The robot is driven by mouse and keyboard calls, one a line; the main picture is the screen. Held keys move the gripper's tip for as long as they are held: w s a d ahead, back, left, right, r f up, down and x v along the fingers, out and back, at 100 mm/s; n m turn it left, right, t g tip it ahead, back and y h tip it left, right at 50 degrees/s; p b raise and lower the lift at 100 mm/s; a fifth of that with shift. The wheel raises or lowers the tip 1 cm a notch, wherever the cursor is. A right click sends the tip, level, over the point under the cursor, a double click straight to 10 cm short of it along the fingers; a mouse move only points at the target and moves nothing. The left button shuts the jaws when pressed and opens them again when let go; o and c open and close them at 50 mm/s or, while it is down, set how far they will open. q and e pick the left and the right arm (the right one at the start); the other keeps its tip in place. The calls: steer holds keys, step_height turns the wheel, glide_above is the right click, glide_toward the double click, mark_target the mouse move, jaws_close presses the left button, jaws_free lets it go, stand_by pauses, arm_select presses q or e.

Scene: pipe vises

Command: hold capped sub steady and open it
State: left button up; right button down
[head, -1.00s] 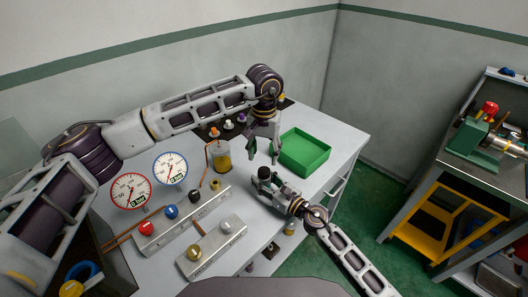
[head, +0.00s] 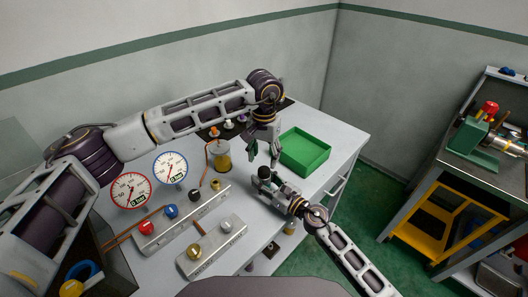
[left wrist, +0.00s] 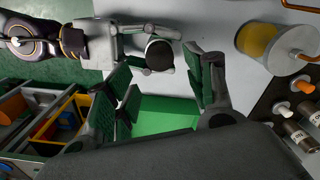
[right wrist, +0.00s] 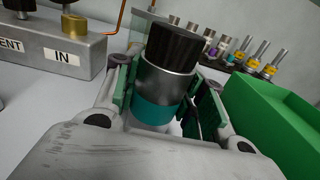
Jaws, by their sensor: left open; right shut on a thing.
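The capped sub has a ribbed black cap (right wrist: 180,50) over a silver collar (right wrist: 165,84) and a teal band (right wrist: 158,115). It stands roughly upright in my right gripper (right wrist: 162,108), whose fingers are shut around its lower part. In the head view the black cap (head: 264,172) shows at the tip of the right gripper (head: 272,182). My left gripper (head: 262,150) is open above the sub, fingers pointing down.
A green tray (head: 304,168) lies close right of both grippers. A jar of yellow liquid (head: 222,160) stands to the left. Valve blocks (head: 212,248) and dial gauges (head: 131,191) occupy the table's left.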

mark_target(264, 170)
arm_select(q)
steer(key=shift+f, duration=3.3)
